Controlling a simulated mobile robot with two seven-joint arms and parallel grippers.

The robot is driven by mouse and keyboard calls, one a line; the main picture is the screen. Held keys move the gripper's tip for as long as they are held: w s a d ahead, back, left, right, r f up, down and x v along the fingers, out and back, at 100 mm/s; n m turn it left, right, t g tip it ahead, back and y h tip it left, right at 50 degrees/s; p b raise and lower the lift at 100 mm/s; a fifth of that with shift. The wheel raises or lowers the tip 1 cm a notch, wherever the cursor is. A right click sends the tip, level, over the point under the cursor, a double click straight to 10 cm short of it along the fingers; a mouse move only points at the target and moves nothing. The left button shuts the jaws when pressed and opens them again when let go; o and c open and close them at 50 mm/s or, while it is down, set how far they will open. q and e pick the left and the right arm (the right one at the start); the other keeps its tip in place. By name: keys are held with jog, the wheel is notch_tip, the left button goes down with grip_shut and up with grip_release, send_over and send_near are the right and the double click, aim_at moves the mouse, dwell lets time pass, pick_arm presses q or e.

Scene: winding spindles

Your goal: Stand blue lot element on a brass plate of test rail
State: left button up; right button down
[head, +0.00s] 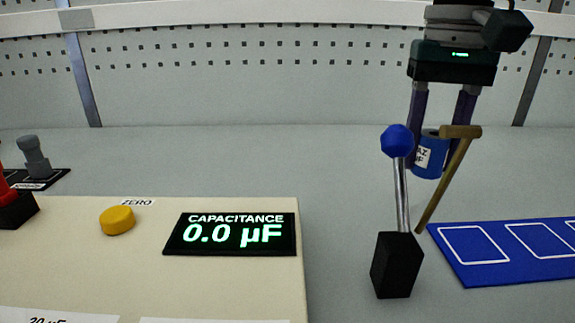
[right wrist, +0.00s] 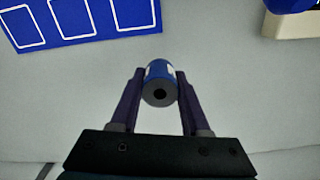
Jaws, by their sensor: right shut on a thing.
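The blue lot element (head: 429,165) is a blue cylinder with a white printed label, in the upper right of the head view. My right gripper (head: 437,150) points down and is shut on it. In the right wrist view the element (right wrist: 160,82) sits between the two dark fingertips, its grey end with a dark hole facing the camera. It appears to be held above the grey table. A lever with a blue ball and a brass-coloured T-shaped rod partly cover it in the head view. No brass plate of the test rail is clearly visible. My left gripper is out of view.
The blue-ball lever (head: 397,142) rises from a black block (head: 396,265), beside the brass-coloured T-rod (head: 447,180). A blue mat (head: 450,234) with white outlines lies at right. A cream console (head: 60,240) at left has a display (head: 230,234) reading 0.0 µF and a yellow ZERO button (head: 117,220).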

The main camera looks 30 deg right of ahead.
aim_at(416, 205)
jog(key=shift+f, duration=2.4)
jog(key=shift+b, duration=0.3)
jog(key=shift+f, duration=0.2)
jog(key=shift+c, duration=1.9)
grip_release()
jog(key=shift+r, duration=0.1)
